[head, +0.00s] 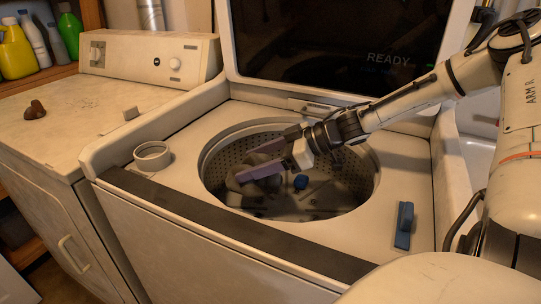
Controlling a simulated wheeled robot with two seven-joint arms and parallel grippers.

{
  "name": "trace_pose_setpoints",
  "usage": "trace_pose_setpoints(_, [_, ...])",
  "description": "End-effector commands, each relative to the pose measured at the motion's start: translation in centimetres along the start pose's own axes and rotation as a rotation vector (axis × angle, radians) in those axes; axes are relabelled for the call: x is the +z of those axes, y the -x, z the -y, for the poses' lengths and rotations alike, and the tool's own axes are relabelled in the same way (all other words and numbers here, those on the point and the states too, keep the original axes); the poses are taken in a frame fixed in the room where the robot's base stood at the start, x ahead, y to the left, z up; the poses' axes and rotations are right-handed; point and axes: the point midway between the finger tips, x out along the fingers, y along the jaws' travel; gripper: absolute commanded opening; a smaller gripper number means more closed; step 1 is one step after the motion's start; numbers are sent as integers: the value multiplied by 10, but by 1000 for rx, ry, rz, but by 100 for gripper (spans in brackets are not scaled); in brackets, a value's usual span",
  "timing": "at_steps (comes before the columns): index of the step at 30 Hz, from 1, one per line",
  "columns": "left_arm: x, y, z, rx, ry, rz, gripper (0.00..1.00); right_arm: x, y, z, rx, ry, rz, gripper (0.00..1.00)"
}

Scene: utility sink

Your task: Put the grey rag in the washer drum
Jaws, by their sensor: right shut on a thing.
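The open washer drum (345,160) is a perforated metal tub in the top of the white washer, with its lid raised behind. My right gripper (250,162) reaches in from the right, its purple-grey fingers over the left part of the drum opening. It is shut on the grey rag (246,188), which hangs in a bunch at the fingertips, within the drum opening. The fingers cover part of the rag, and I cannot tell whether it touches the drum floor. My left gripper is out of view.
A blue-handled brush (404,226) lies on the washer top, right of the drum. A white ring-shaped cap (152,156) sits at the left corner. A dryer (85,115) stands left, with a brown lump and small block on it. Bottles (16,50) fill a shelf at upper left.

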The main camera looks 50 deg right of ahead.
Motion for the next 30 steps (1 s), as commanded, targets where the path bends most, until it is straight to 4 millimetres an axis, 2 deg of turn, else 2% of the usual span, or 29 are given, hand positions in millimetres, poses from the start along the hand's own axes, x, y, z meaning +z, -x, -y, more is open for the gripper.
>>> trace_pose_setpoints(1, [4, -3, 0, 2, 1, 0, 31, 14, -7, 0, -1, -6, 1, 37])
trace_pose_setpoints(3, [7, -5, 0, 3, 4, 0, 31, 26, -14, 0, -2, -7, 1, 37])
trace_pose_setpoints(6, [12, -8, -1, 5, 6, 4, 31, 39, -20, 0, 0, -4, 0, 36])
trace_pose_setpoints(12, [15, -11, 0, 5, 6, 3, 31, 51, -28, -1, 1, -1, 0, 36])
trace_pose_setpoints(18, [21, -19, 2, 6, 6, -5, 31, 77, -41, -1, 2, -3, 1, 36])
trace_pose_setpoints(25, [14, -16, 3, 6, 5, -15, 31, 78, -42, -2, 3, -1, 1, 36])
trace_pose_setpoints(26, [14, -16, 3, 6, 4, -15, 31, 79, -42, -2, 3, -1, 2, 67])
trace_pose_setpoints(29, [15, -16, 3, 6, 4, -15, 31, 78, -42, -2, 2, -1, 2, 84])
trace_pose_setpoints(30, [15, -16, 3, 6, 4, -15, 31, 78, -42, -2, 2, -1, 1, 84])
